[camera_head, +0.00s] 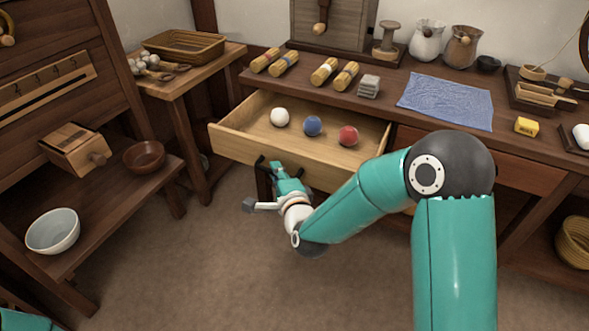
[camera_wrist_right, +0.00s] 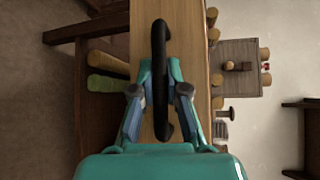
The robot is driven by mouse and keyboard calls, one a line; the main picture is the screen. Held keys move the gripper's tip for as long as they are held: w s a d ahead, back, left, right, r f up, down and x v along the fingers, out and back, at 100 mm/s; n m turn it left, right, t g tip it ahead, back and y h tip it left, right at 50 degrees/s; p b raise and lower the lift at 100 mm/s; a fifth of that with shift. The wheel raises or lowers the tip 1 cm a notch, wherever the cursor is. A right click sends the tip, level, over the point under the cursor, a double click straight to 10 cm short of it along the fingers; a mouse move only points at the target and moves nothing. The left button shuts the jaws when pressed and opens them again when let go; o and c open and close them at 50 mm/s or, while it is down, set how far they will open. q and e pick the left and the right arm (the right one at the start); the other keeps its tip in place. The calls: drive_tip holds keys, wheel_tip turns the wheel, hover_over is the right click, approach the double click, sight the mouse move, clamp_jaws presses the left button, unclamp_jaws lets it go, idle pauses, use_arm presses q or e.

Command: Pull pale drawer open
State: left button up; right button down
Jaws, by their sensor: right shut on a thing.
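The pale drawer (camera_head: 240,141) stands pulled out from the dark wooden bench. A white ball (camera_head: 280,117), a blue ball (camera_head: 313,126) and a red ball (camera_head: 348,136) lie in it. My right gripper (camera_head: 274,166) is at the drawer's front, shut on its dark handle. In the right wrist view the fingers (camera_wrist_right: 160,95) close around the black bar handle (camera_wrist_right: 159,50), in front of the pale drawer front (camera_wrist_right: 190,40). The left gripper is not in view; only a bit of teal arm shows at the lower left corner.
On the bench are several rolls (camera_head: 285,62), a grey stack (camera_head: 369,86), a blue cloth (camera_head: 447,101) and a yellow block (camera_head: 526,126). A second, reddish drawer front (camera_head: 520,172) is at the right. A low shelf at left holds bowls (camera_head: 53,231). The floor before the drawer is clear.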

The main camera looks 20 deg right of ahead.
drive_tip(key=shift+s+a+f+b, duration=0.1)
drive_tip(key=shift+s+a+b, duration=0.1)
drive_tip(key=shift+s+a, duration=0.4)
drive_tip(key=shift+s+a+f+b, duration=0.15)
drive_tip(key=shift+s+a, duration=0.2)
drive_tip(key=shift+a, duration=0.4)
drive_tip(key=shift+r, duration=0.15)
drive_tip(key=c, duration=1.2)
unclamp_jaws()
drive_tip(key=shift+w+d, duration=0.1)
drive_tip(key=shift+d, duration=0.1)
drive_tip(key=s, duration=0.5)
drive_tip(key=s+r, duration=0.1)
drive_tip(key=s, duration=0.1)
drive_tip(key=shift+s+a, duration=0.2)
drive_tip(key=shift+s, duration=0.05)
